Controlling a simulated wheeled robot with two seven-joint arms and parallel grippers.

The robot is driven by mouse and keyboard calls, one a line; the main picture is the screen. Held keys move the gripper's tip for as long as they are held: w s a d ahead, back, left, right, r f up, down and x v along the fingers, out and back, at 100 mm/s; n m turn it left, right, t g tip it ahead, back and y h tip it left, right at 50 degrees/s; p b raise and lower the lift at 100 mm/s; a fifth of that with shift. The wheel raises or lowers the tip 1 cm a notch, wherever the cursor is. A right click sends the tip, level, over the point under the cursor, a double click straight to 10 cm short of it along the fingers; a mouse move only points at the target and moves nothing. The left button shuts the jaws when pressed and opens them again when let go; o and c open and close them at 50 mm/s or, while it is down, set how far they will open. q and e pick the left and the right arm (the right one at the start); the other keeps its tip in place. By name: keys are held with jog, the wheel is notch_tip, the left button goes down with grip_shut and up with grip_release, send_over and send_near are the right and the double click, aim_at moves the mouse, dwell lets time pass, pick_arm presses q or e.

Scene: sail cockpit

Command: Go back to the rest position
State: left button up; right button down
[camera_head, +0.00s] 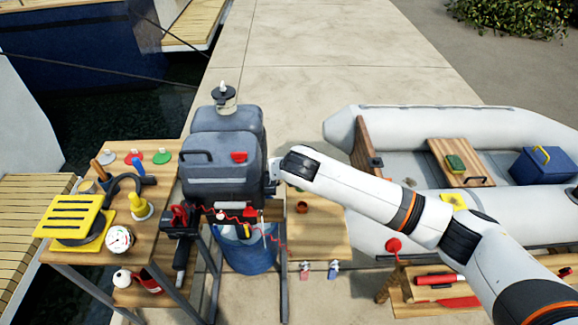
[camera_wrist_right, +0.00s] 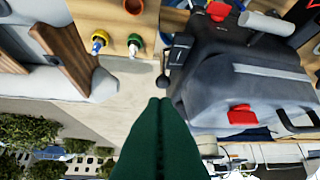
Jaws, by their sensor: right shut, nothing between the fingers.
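My right arm comes in from the right in the head view and ends beside the grey outboard motor (camera_head: 218,165). In the right wrist view my right gripper (camera_wrist_right: 160,102) shows as dark green fingers pressed together, with nothing between them. The motor (camera_wrist_right: 235,85) stands just to the right of the fingertips in that view. I cannot tell whether they touch it. My left gripper is in neither view.
A wooden bench (camera_head: 170,205) at left holds a yellow slatted item (camera_head: 72,215) and a white gauge (camera_head: 119,239). A blue bucket (camera_head: 248,255) stands below the motor. A grey inflatable boat (camera_head: 400,120) lies at right. Pale paving (camera_head: 320,50) beyond is clear.

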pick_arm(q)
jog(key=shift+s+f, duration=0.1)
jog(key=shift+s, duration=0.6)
